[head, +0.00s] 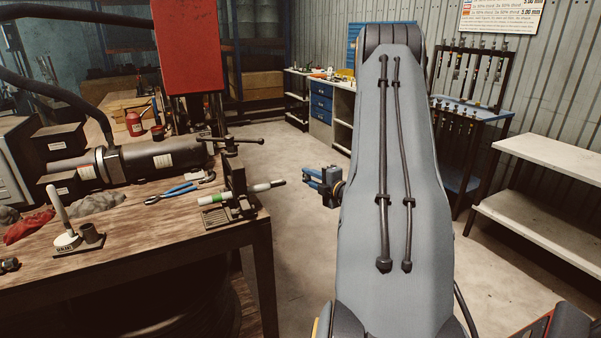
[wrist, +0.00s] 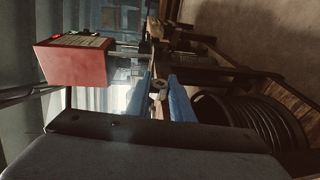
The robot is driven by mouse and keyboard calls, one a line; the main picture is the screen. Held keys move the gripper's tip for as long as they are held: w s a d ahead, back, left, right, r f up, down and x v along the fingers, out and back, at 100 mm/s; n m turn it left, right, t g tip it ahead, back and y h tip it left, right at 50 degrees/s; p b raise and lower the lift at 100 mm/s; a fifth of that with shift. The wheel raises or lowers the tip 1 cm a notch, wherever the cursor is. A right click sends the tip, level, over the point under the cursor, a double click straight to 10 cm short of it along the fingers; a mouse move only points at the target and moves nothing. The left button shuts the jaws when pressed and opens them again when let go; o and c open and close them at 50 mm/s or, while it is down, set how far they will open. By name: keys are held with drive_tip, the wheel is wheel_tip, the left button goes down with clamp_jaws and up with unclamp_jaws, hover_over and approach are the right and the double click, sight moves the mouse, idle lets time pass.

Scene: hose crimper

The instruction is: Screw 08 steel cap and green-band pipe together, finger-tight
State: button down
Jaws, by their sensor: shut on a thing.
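The green-band pipe (head: 262,187) is white and lies roughly level through a dark clamp at the right edge of the workbench. Its green band shows at its left part, and its grey right end sticks out past the bench edge. My gripper (head: 307,180) has blue fingers and is just right of that end, pointing at it, with a small gap between them. In the wrist view, my gripper (wrist: 160,92) is shut on a small pale ring-like piece, which looks like the steel cap (wrist: 158,87). In the head view the cap cannot be made out.
The clamp (head: 236,180) has a handle sticking out to the right above the pipe. Blue-handled pliers (head: 172,191), a large dark cylinder (head: 160,157) and a white upright stick on a base (head: 62,225) are on the bench. The floor right of the bench is clear.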

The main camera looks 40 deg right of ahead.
drive_tip(key=shift+w, duration=0.1)
drive_tip(key=shift+a, duration=0.1)
drive_tip(key=shift+a, duration=0.1)
drive_tip(key=shift+w+a, duration=0.2)
drive_tip(key=shift+a, duration=0.7)
drive_tip(key=shift+w+a, duration=0.15)
drive_tip(key=shift+a, duration=0.75)
drive_tip(key=shift+w+a, duration=0.2)
drive_tip(key=shift+a, duration=0.7)
drive_tip(key=shift+w+a+b, duration=0.15)
drive_tip(key=shift+a+b, duration=0.35)
drive_tip(key=shift+a, duration=0.25)
idle(0.4)
drive_tip(key=c, duration=1.5)
unclamp_jaws()
drive_tip(key=shift+s+a+r+b, duration=0.15)
drive_tip(key=shift+s+b, duration=0.25)
drive_tip(key=shift+s, duration=0.9)
drive_tip(key=shift+s+a+r+b, duration=0.15)
drive_tip(key=shift+s+b, duration=0.2)
drive_tip(key=shift+s, duration=0.9)
drive_tip(key=shift+s+a+r+b, duration=0.15)
drive_tip(key=shift+s+b, duration=0.25)
drive_tip(key=shift+s, duration=0.9)
